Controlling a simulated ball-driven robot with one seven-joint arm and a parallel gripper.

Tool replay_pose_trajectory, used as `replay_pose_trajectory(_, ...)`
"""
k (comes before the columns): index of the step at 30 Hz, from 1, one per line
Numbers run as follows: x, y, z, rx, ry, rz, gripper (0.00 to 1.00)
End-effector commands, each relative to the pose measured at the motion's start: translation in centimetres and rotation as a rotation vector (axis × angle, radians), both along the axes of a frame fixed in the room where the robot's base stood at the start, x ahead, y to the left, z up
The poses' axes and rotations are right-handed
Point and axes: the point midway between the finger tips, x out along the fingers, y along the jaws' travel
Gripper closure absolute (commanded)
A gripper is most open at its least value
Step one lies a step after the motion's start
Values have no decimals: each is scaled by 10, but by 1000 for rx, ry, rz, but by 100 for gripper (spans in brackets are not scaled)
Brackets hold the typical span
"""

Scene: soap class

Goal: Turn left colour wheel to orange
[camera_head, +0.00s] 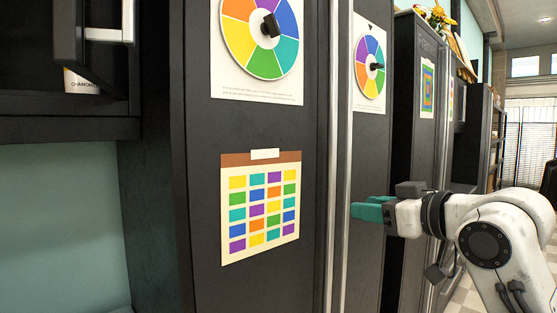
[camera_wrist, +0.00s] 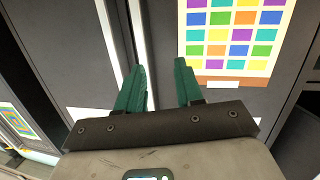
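The left colour wheel (camera_head: 246,62) is on a white sheet on the dark door, high in the head view. It has coloured sectors, with orange on its left side and green at the bottom. A black knob (camera_head: 270,25) sticks out from its centre; which sector it points to is hard to tell. My gripper (camera_head: 362,210) is below and to the right of this wheel, apart from it. Its teal fingers (camera_wrist: 160,66) are spread and empty in the wrist view. The wheel is not in the wrist view.
A second, smaller-looking wheel (camera_head: 362,86) with a black knob is on the door to the right. A colour-square chart (camera_head: 225,250) hangs below the left wheel; it also shows in the wrist view (camera_wrist: 232,66). Long metal handles (camera_head: 340,150) stand out between the doors.

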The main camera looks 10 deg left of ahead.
Motion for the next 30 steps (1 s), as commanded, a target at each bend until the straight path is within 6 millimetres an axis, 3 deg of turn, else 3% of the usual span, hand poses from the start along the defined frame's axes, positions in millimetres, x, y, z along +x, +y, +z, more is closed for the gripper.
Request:
replay_pose_trajectory(1, 0, 6, 38, -14, -52, 21, 64)
replay_pose_trajectory(6, -9, 28, 137, -55, -188, 96, 64)
replay_pose_trajectory(12, -35, 56, 238, -117, -320, 164, 64)
replay_pose_trajectory(15, -48, 67, 275, -143, -366, 185, 64)
replay_pose_trajectory(21, -66, 81, 317, -176, -417, 206, 64)
replay_pose_trajectory(26, -67, 89, 326, -183, -426, 211, 64)
replay_pose_trajectory(30, -58, 102, 327, -183, -426, 213, 64)
